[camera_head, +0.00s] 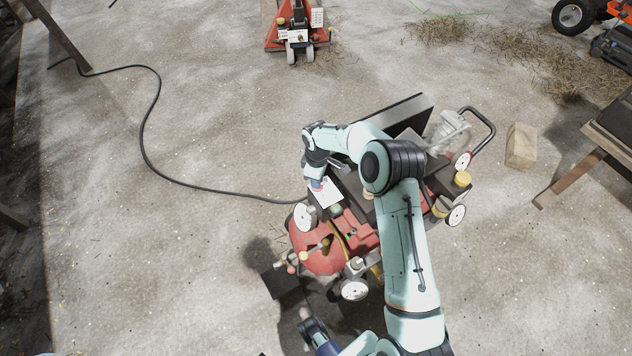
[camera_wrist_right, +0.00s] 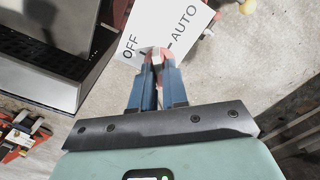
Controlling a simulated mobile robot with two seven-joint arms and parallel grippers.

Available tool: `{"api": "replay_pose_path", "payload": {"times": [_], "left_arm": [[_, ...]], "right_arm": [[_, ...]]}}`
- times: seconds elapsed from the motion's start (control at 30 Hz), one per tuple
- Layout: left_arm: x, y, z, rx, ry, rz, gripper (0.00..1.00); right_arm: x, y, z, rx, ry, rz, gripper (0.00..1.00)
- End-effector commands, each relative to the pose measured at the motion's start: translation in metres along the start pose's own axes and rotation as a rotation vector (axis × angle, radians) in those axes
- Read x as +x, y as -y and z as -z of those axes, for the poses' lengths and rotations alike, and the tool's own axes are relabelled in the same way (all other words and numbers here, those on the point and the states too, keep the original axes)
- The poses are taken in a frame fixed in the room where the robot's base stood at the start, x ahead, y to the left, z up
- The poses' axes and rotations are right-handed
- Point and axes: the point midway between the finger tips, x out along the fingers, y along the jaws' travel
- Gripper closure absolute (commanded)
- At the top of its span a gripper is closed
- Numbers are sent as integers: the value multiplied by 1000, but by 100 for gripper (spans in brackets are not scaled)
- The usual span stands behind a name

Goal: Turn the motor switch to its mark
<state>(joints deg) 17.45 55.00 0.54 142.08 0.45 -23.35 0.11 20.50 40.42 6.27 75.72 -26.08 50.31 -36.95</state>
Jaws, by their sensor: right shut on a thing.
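The motor switch (camera_wrist_right: 165,52) is a small red knob with a pale tip on a white plate (camera_wrist_right: 186,20) marked OFF and AUTO. In the right wrist view, the blue fingers of my right gripper (camera_wrist_right: 157,62) are shut on it. The fingers hide part of the knob, and I cannot tell exactly where it points. In the head view, the plate (camera_head: 329,194) is on the red wheeled machine (camera_head: 318,257), with my right gripper (camera_head: 318,184) over its upper left edge. My left gripper (camera_head: 318,336) shows partly at the bottom; its fingers are unclear.
A black cable (camera_head: 148,130) runs from the machine across the concrete floor. A red device (camera_head: 297,38) stands at the top. A pale block (camera_head: 521,146) and a wooden frame (camera_head: 572,178) are on the right. The floor at left is mostly clear.

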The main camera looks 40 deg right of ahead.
Motion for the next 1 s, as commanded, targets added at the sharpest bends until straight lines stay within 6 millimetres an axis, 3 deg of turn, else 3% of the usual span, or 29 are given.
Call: {"api": "replay_pose_path", "payload": {"times": [0.23,0.63,0.93,1.0], "left_arm": [[-10,-4,0,1,-3,-1,57],[-11,-4,0,1,-3,-1,57],[-26,-10,1,3,-8,-3,57],[-25,-9,1,3,-8,-3,57]], "right_arm": [[0,0,0,-326,1,2,100],[0,0,-1,-399,2,2,100],[-1,1,-1,-819,1,4,100],[0,1,-1,-826,2,3,70]]}}
